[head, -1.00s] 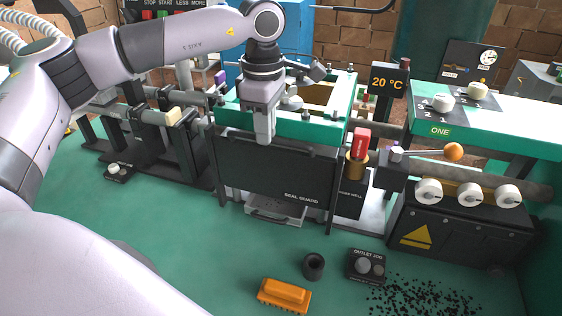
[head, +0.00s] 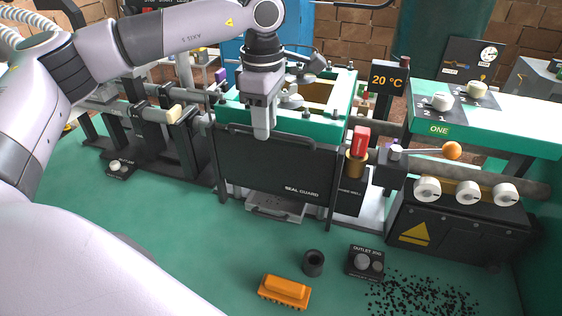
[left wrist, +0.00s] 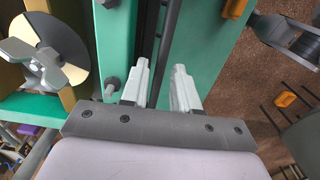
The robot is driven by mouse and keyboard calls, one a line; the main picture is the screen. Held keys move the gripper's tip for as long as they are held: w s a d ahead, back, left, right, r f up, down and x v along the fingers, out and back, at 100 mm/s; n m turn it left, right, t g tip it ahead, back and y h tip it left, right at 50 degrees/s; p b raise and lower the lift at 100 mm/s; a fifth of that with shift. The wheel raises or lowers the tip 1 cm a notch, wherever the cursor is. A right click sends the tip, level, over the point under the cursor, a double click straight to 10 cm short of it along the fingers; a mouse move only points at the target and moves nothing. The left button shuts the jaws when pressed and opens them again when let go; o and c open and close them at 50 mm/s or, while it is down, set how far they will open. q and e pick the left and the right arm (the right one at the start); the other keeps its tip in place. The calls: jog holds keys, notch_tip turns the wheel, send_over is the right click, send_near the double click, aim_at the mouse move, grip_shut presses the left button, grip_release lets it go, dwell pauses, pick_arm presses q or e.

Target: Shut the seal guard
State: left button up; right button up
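The seal guard (head: 275,172) is a dark, wide panel with its name on it. It stands upright across the front of the green-framed machine, with a dark bar handle (head: 305,142) along its top edge. My left gripper (head: 262,136) points down in front of the guard's top edge, left of its middle. In the left wrist view its two pale fingers (left wrist: 160,76) stand apart with a gap between them. A dark strip runs beyond and between them; I cannot tell whether they touch it. My right gripper is not in view.
A green frame (head: 340,112) surrounds the opening behind the guard. A red-topped brass plug (head: 360,142) and an orange-knobbed lever (head: 452,151) are to the right. An orange brush (head: 285,291), a black ring (head: 313,262) and an outlet box (head: 366,262) lie in front.

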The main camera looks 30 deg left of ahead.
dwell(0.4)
pick_arm(q)
jog(key=shift+r+p, duration=0.9)
jog(key=shift+r, duration=2.6)
